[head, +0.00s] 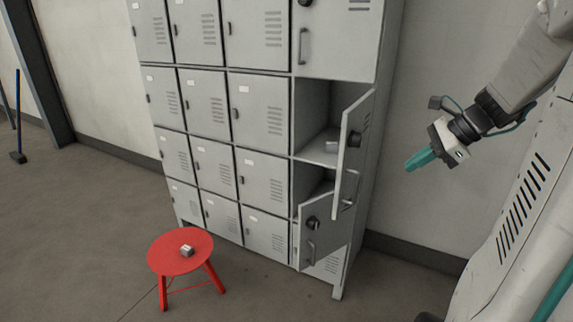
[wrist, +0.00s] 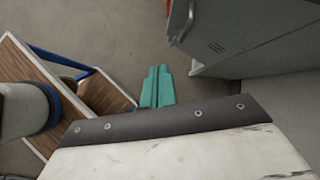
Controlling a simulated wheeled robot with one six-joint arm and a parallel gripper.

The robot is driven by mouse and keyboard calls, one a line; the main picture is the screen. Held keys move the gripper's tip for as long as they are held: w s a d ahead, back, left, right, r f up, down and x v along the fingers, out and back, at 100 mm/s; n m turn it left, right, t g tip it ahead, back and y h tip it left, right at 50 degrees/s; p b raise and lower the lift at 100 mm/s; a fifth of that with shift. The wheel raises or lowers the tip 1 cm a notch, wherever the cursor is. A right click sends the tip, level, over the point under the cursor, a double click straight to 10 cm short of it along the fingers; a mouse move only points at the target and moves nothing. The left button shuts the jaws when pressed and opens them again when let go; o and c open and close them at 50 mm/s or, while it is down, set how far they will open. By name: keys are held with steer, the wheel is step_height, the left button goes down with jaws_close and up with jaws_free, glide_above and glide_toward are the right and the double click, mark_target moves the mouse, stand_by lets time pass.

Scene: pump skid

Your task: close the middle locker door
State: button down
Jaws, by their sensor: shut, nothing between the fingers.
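The grey locker bank (head: 205,105) stands against the wall in the head view. The door carries a dark knob and a handle. My gripper (head: 412,164) has teal fingers, shut and empty, to the right of the door and apart from it. The fingers also show in the wrist view (wrist: 158,85), with a grey locker part (wrist: 235,35) up and right of them.
The lower door (head: 322,232) of the same column also stands open; the top door (head: 337,40) is shut. A red stool (head: 170,258) bearing a small metal block (head: 187,250) stands front left. Wood-topped furniture (wrist: 50,75) with blue parts is left in the wrist view.

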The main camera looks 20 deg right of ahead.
step_height(320, 180, up, 2)
steer(key=w+m+t, duration=0.1)
steer(key=w+m, duration=0.2)
steer(key=m, duration=0.1)
glide_toward(342, 170)
step_height(342, 170, down, 4)
steer(key=w+a, duration=0.1)
steer(key=w, duration=0.1)
steer(key=shift+w+a+f, duration=0.15)
steer(key=shift+w+a, duration=0.4)
